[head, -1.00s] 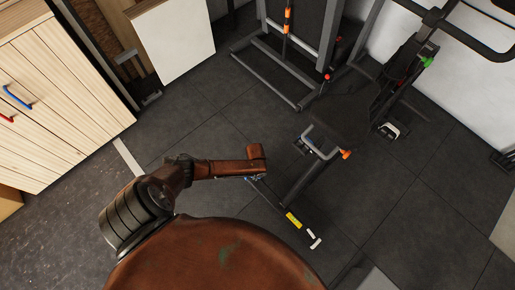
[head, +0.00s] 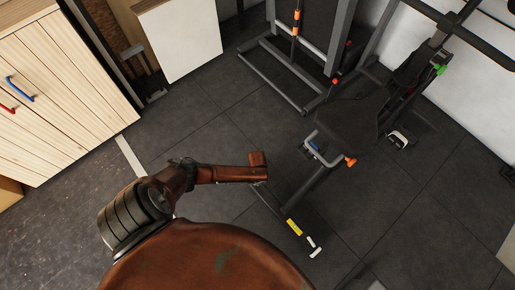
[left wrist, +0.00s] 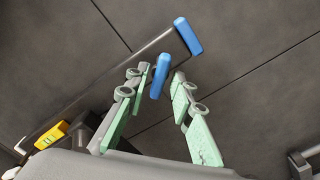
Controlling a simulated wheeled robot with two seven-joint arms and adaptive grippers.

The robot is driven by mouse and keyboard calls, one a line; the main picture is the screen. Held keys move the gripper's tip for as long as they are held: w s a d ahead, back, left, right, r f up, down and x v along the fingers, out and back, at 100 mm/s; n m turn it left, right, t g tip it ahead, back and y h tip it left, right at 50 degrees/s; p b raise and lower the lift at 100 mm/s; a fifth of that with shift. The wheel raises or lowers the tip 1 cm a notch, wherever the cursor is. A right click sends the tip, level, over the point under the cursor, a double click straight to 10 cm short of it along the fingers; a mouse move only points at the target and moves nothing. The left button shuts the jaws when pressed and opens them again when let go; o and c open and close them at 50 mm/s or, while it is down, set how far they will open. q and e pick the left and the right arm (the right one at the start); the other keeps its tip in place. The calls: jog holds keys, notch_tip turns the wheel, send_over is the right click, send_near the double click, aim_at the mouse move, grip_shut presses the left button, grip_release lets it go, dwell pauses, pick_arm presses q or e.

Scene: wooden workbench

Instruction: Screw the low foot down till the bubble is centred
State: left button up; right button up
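A long dark floor bar shows in the left wrist view, with a blue end cap (left wrist: 188,36) at its upper end. A yellow level (left wrist: 49,135) sits near its lower left end; the level (head: 294,227) also shows in the head view, its bubble too small to read. My left gripper (left wrist: 160,73) has pale green fingers standing apart. A second blue piece (left wrist: 158,80) shows in the gap between them; I cannot tell whether they touch it. In the head view my arm hides most of this gripper. My right gripper is not in view.
A padded bench (head: 352,118) with a grey handle and orange knob stands beyond the bar. A rack frame (head: 285,75) stands at the back, a wooden cabinet (head: 60,85) at the left. Dark floor (head: 400,225) is clear at the right.

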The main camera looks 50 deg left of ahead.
pick_arm(q)
grip_shut()
jog(key=shift+m, duration=0.4)
jog(key=m, duration=0.3)
jog(key=shift+m, duration=1.9)
jog(key=shift+a+m, duration=0.1)
jog(key=shift+m, duration=0.2)
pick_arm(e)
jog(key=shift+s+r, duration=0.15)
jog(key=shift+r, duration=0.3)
